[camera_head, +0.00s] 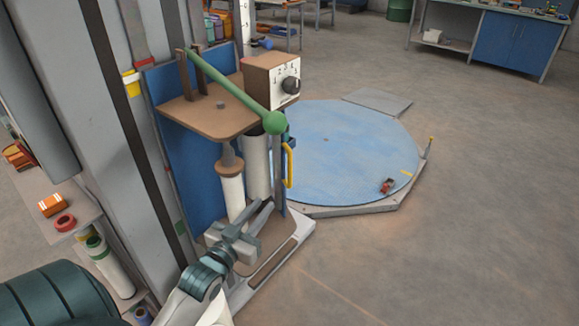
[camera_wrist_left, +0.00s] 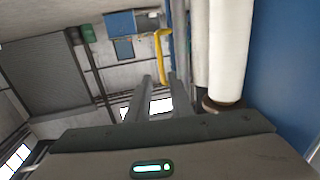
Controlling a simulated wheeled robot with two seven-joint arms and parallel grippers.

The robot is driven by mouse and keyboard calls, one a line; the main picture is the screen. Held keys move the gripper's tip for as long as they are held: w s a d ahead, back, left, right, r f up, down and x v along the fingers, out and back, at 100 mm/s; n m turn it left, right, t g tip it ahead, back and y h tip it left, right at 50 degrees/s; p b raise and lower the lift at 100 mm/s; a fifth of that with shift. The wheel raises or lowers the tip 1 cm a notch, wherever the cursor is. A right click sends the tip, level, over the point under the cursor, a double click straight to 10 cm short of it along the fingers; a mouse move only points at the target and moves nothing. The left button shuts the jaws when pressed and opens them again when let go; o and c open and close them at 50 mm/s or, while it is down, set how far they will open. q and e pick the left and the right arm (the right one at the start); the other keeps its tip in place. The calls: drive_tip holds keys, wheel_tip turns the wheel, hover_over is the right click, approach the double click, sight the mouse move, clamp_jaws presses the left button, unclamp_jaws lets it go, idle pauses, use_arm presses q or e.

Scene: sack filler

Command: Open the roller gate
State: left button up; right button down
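The wrapping machine's roller carriage has a blue back panel (camera_head: 188,150) and two upright white rollers (camera_head: 257,165). A yellow handle (camera_head: 289,165) stands upright at the carriage's right edge, apparently on the roller gate; the gate looks closed, though its edges are hard to make out. My left gripper (camera_head: 262,212) is low in front of the carriage, below and left of the handle. In the left wrist view, its two grey fingers (camera_wrist_left: 160,82) are apart with nothing between them. The yellow handle (camera_wrist_left: 163,55) shows just beyond the fingertips there, and a white roller (camera_wrist_left: 231,50) is to their right. My right gripper is not in view.
A green lever with a ball end (camera_head: 274,122) slants across the carriage top beside a brown dial box (camera_head: 272,80). A round blue turntable (camera_head: 340,150) lies behind right. A shelf with tape and rolls (camera_head: 50,205) is at left. The floor at right is clear.

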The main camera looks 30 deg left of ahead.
sight(288, 170)
use_arm(q)
drive_tip(key=shift+r, duration=0.55)
drive_tip(key=shift+w, duration=0.1)
